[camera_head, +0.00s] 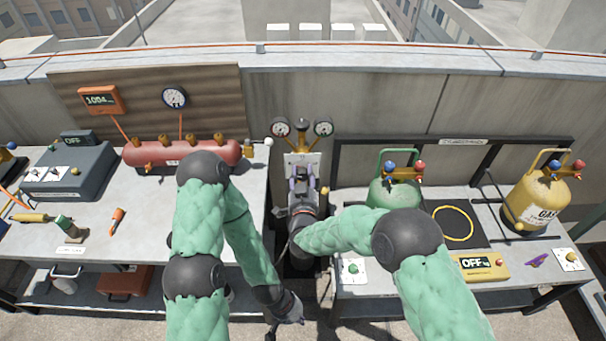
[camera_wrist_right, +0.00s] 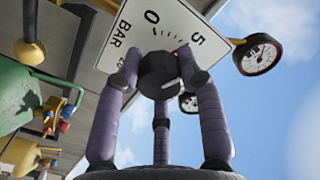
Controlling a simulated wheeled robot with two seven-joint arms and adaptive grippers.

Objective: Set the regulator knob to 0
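The regulator knob (camera_wrist_right: 158,72) is dark and round, on a white scale plate (camera_wrist_right: 128,32) marked 0, 5 and BAR. A pale mark shows near the knob's lower right edge in the right wrist view; the setting it gives cannot be read surely. My right gripper (camera_wrist_right: 160,88) has its three purple-grey fingers bent in around the knob, seemingly touching its sides. In the head view my right gripper (camera_head: 302,184) is in front of the plate and hides the knob. My left gripper (camera_head: 286,312) hangs low between the benches, away from the knob; its fingers are unclear.
Two gauges (camera_head: 281,128) (camera_head: 323,128) sit above the plate. A red manifold (camera_head: 180,153) lies on the left bench. A green cylinder (camera_head: 394,188) and a yellow cylinder (camera_head: 537,202) stand on the right bench. A narrow gap separates the benches.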

